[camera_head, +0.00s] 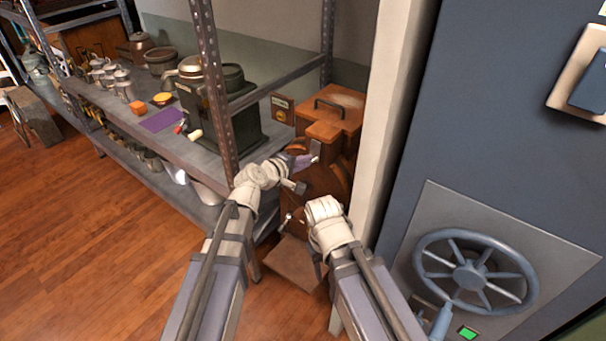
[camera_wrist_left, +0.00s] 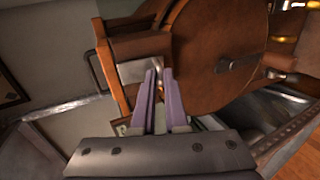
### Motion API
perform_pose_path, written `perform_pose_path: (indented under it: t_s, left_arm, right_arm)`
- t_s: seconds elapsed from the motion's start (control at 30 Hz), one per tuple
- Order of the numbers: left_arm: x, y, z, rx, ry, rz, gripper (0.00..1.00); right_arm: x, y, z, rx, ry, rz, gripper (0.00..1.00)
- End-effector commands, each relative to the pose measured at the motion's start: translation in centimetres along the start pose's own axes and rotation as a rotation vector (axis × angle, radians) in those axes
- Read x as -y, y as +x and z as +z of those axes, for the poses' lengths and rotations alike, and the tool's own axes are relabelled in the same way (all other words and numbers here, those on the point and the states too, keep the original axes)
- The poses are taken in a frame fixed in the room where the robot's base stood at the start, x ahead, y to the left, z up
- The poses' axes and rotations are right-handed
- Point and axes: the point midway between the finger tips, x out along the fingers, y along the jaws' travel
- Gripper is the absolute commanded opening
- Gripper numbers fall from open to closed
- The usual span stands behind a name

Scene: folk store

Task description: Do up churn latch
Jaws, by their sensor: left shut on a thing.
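The wooden churn (camera_head: 325,180) stands at the back between the shelf and the pale post. Its round body (camera_wrist_left: 215,45) fills the upper middle of the left wrist view. A grey metal latch plate (camera_head: 316,149) sits on the churn's front block, and it also shows in the left wrist view (camera_wrist_left: 139,68). My left gripper (camera_head: 308,160) is at the latch. Its two purple fingers (camera_wrist_left: 160,80) are close together on the latch, partly covering it. My right gripper (camera_head: 322,208) is low in front of the churn; its fingers are hidden.
A metal shelf (camera_head: 185,150) with a green grinder (camera_head: 240,110), jars and pots stands left of the churn. Its upright post (camera_head: 215,90) is close to my left arm. A blue-grey safe door with a wheel (camera_head: 470,272) is at the right. Wooden floor (camera_head: 80,240) is clear at the left.

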Motion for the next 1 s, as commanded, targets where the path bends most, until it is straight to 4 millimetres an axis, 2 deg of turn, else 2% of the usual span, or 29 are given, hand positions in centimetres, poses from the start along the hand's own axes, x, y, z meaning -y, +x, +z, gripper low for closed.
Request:
perform_pose_path:
  t_s: [0.03,0.33,0.57,1.0]
  left_arm:
    - [1.1,0.5,0.2,0.004,0.000,0.028,0.00]
    - [1.1,1.1,0.2,0.003,0.002,0.162,0.00]
    - [0.9,1.2,0.2,0.002,0.001,0.203,0.00]
    - [0.8,1.2,0.2,0.001,0.003,0.210,0.00]
  right_arm:
    - [0.2,1.8,-0.1,0.000,0.000,0.000,0.50]
    - [0.5,4.8,-0.3,0.000,0.000,0.000,0.50]
    - [0.5,5.6,-0.3,0.000,-0.001,0.000,0.50]
    - [0.5,5.6,-0.3,0.000,-0.001,0.000,0.50]
